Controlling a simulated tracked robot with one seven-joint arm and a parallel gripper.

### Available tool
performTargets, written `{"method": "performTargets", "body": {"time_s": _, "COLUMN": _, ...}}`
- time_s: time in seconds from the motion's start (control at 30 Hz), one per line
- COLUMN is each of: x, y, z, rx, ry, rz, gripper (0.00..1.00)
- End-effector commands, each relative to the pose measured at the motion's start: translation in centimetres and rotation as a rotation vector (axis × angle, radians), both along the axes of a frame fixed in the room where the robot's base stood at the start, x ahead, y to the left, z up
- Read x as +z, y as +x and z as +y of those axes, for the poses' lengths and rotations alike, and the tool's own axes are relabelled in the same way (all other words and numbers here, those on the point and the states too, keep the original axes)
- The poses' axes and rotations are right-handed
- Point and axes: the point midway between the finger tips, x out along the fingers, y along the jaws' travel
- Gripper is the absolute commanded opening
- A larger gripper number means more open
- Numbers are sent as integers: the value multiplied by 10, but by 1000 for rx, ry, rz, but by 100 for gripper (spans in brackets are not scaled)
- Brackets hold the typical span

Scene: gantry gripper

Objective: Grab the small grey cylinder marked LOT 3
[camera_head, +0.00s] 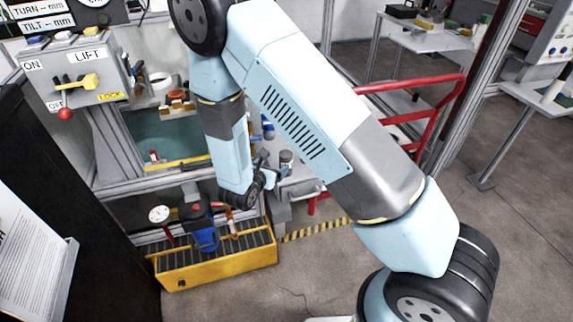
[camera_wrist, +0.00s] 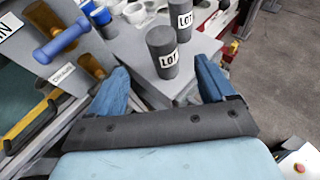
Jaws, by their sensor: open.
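Two dark grey cylinders marked LOT stand upright on a light grey surface (camera_wrist: 137,60) in the wrist view. The nearer cylinder (camera_wrist: 162,58) is between and just beyond my fingertips. The other cylinder (camera_wrist: 181,20) stands behind it, slightly right. I cannot read a number on either label. My gripper (camera_wrist: 163,67) is open and empty, its blue fingers spread to the left and right of the nearer cylinder. In the head view my gripper (camera_head: 264,172) is small and partly hidden by my arm; a grey cylinder (camera_head: 286,160) shows just right of it.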

Motion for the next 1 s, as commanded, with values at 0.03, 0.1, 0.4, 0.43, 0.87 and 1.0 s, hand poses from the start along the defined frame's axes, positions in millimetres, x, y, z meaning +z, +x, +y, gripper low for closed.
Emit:
{"method": "performTargets", "body": {"time_s": 0.03, "x": -4, "y": 0, "z": 2, "rx": 11, "ry": -6, "rz": 3, "gripper": 83}}
{"method": "performTargets", "body": {"time_s": 0.1, "x": -7, "y": 3, "z": 2, "rx": 19, "ry": -9, "rz": 4, "gripper": 83}}
{"method": "performTargets", "body": {"time_s": 0.4, "x": -26, "y": 42, "z": -17, "rx": 18, "ry": -10, "rz": 5, "gripper": 83}}
{"method": "performTargets", "body": {"time_s": 0.43, "x": -28, "y": 46, "z": -19, "rx": 19, "ry": -10, "rz": 5, "gripper": 83}}
{"method": "performTargets", "body": {"time_s": 0.87, "x": -41, "y": 73, "z": -32, "rx": 19, "ry": -9, "rz": 4, "gripper": 83}}
{"method": "performTargets", "body": {"time_s": 1.0, "x": -49, "y": 82, "z": -39, "rx": 20, "ry": -10, "rz": 6, "gripper": 83}}
